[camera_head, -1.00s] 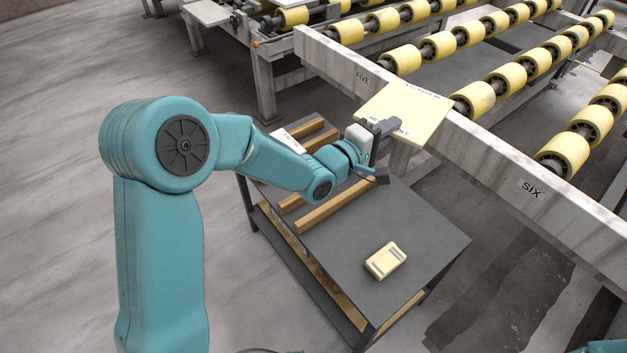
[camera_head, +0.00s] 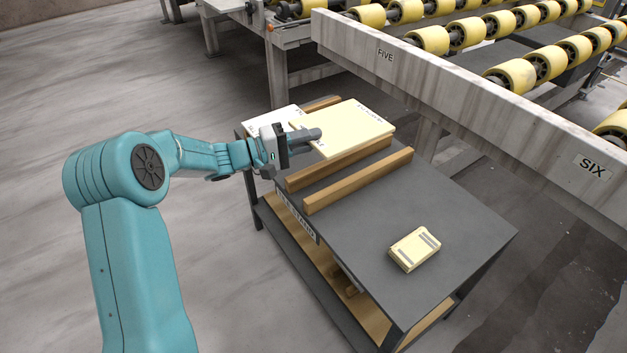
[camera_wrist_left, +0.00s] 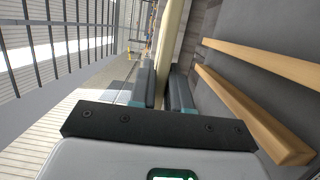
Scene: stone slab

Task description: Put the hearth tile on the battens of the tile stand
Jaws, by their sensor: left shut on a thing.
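The hearth tile (camera_head: 352,127) is a flat cream slab with printed words, held roughly level over the far-left part of the tile stand (camera_head: 455,227). My left gripper (camera_head: 308,138) is shut on its near-left edge. In the left wrist view the tile (camera_wrist_left: 170,40) shows edge-on between the fingers (camera_wrist_left: 163,92). Wooden battens run across the dark stand top; two (camera_head: 360,181) show in front of the tile and one (camera_head: 320,104) behind it. Whether the tile touches a batten is hard to tell. My right gripper is out of view.
A small cream block (camera_head: 414,249) with grey strips lies on the stand's near right. A white card (camera_head: 270,121) lies at its left end, partly hidden. A roller conveyor with a pale side rail (camera_head: 480,90) runs behind the stand.

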